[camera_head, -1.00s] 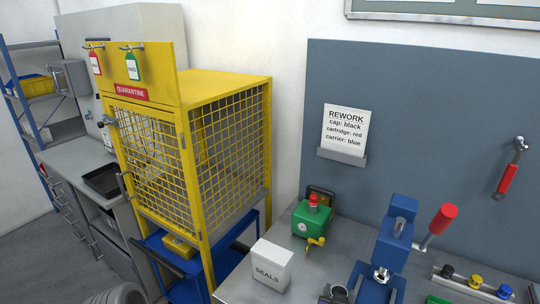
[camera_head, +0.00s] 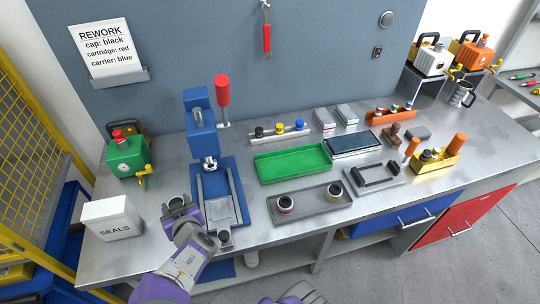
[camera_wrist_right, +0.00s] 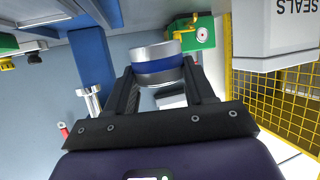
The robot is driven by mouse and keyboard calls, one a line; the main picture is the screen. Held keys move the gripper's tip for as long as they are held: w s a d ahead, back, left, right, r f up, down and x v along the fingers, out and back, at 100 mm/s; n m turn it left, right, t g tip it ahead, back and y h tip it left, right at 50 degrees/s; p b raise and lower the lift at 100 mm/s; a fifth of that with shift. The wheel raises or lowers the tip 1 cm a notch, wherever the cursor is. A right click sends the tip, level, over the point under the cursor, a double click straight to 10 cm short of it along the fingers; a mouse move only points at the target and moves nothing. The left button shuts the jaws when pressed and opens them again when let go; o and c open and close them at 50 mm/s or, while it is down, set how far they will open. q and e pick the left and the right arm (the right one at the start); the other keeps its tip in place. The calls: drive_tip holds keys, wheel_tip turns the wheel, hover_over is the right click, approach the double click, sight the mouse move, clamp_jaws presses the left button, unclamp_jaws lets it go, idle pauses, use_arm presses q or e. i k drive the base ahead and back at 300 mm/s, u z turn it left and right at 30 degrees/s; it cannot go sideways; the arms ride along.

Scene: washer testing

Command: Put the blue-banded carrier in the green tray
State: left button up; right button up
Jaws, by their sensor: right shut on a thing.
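The blue-banded carrier (camera_wrist_right: 157,64), a silver ring-shaped part with a dark blue band, sits between the fingertips of my right gripper (camera_wrist_right: 160,85) in the right wrist view. In the head view my right gripper (camera_head: 178,206) is shut on it, left of the blue press and just right of the SEALS box; the carrier is small and partly hidden there. The green tray (camera_head: 292,163) lies on the bench right of the press, apart from the gripper, and looks empty.
The blue press (camera_head: 201,125) with its red-handled lever stands between gripper and green tray. A grey tray (camera_head: 312,204) with two banded round parts lies in front of the green tray. The SEALS box (camera_head: 110,220) and a green device (camera_head: 127,157) are at left.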

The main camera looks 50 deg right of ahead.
sight(287, 173)
drive_tip(key=u, duration=0.8)
drive_tip(key=k, duration=1.2)
drive_tip(key=z, duration=1.95)
drive_tip(key=i, duration=0.5)
drive_tip(key=u, duration=0.05)
